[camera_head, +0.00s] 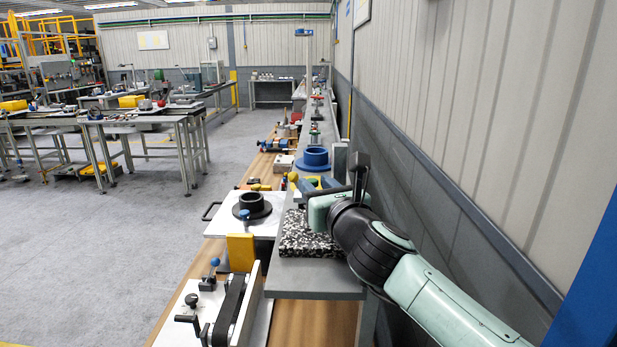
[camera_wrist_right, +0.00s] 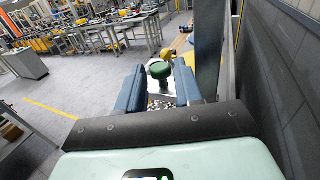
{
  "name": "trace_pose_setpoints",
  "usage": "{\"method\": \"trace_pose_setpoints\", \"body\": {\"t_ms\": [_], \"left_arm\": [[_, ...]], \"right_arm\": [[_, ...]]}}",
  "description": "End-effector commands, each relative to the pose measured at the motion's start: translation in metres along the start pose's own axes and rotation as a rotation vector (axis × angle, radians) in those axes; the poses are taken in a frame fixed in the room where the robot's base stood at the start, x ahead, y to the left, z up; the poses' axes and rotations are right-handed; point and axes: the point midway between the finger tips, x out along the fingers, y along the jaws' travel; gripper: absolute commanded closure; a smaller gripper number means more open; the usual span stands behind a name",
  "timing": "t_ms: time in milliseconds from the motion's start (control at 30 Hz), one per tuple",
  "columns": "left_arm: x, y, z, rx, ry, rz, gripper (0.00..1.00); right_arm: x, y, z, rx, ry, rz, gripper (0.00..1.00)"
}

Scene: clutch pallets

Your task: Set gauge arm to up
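My right gripper (camera_wrist_right: 160,88) shows in the right wrist view with its two blue fingers apart. A round green knob on a short green stem (camera_wrist_right: 160,72) appears in the gap between them; I cannot tell whether the fingers touch it. A yellow knob (camera_wrist_right: 167,54) shows just beyond it. In the head view my right gripper (camera_head: 315,185) is over the far part of a speckled black-and-white block (camera_head: 303,236), its fingers mostly hidden by its own body. Yellow knobs (camera_head: 293,177) show beside it. I cannot make out the gauge arm's position. My left gripper is not in view.
The speckled block rests on a grey bench (camera_head: 315,281) along the wall. A blue ringed part (camera_head: 315,158) stands farther back. At left are a white plate with a black flanged ring (camera_head: 252,205), a yellow block (camera_head: 240,252) and a belt fixture (camera_head: 233,306). The grey floor is open.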

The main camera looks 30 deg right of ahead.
Motion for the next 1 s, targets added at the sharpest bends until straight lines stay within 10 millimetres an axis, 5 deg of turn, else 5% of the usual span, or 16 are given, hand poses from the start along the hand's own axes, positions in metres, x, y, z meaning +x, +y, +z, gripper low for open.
{"method": "trace_pose_setpoints", "body": {"t_ms": [300,667,800,1000], "left_arm": [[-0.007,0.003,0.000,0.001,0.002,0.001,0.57],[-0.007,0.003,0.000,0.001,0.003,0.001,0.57],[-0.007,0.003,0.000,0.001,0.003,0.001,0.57],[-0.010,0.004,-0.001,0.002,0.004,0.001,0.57]], "right_arm": [[0.044,0.001,0.001,0.000,0.000,0.001,0.65],[0.049,0.000,0.000,-0.001,0.000,0.000,0.65],[0.048,0.000,0.001,0.000,0.000,0.000,1.00],[0.048,0.000,0.003,0.000,-0.001,0.001,1.00]]}}
